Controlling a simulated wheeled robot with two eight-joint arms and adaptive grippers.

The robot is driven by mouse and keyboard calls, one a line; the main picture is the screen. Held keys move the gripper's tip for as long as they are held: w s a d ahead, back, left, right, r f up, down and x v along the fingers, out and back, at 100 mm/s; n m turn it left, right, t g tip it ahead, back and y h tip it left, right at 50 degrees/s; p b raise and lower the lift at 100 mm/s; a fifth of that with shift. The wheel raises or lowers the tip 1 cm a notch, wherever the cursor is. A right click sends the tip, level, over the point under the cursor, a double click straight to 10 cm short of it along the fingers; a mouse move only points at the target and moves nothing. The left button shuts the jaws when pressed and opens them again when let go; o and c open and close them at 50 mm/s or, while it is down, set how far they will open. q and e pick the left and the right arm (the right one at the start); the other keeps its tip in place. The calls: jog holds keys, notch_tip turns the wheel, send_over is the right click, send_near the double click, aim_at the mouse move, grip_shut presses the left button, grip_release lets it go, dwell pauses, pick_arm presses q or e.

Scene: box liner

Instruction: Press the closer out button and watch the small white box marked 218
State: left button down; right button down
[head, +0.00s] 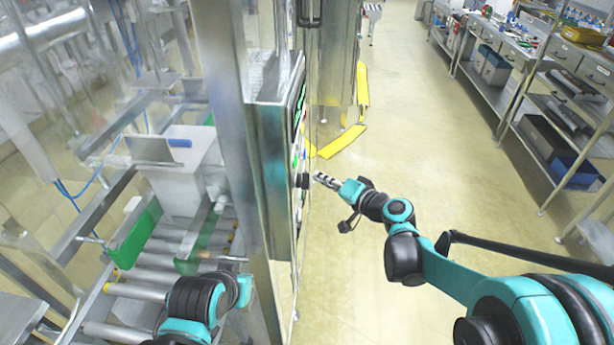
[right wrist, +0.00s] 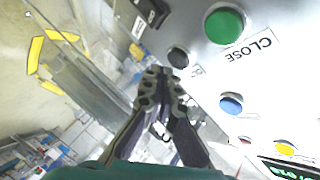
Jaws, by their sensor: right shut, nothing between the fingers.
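The control panel (head: 300,130) stands on a steel post and shows nearly edge-on in the head view. In the right wrist view it carries a large green button (right wrist: 224,26) labelled CLOSE, a black button (right wrist: 178,57) and a blue button (right wrist: 231,104). No "closer out" label is readable. My right gripper (head: 322,180) is shut and empty, its tips (right wrist: 160,76) close to the panel near the black button; contact cannot be told. A white box (head: 182,180) with raised flaps stands over the roller conveyor; no number is readable. My left gripper (head: 232,259) is low near the conveyor, its fingers unclear.
A clear guard and metal frame separate the conveyor (head: 140,292) from the aisle. A green part (head: 136,235) sits beside the box. Yellow floor pieces (head: 342,142) lie beyond the panel. Shelves (head: 540,110) line the right; the aisle floor between is free.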

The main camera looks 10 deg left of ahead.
jog(key=shift+a, duration=0.1)
dwell(0.7)
jog(key=shift+a, duration=0.4)
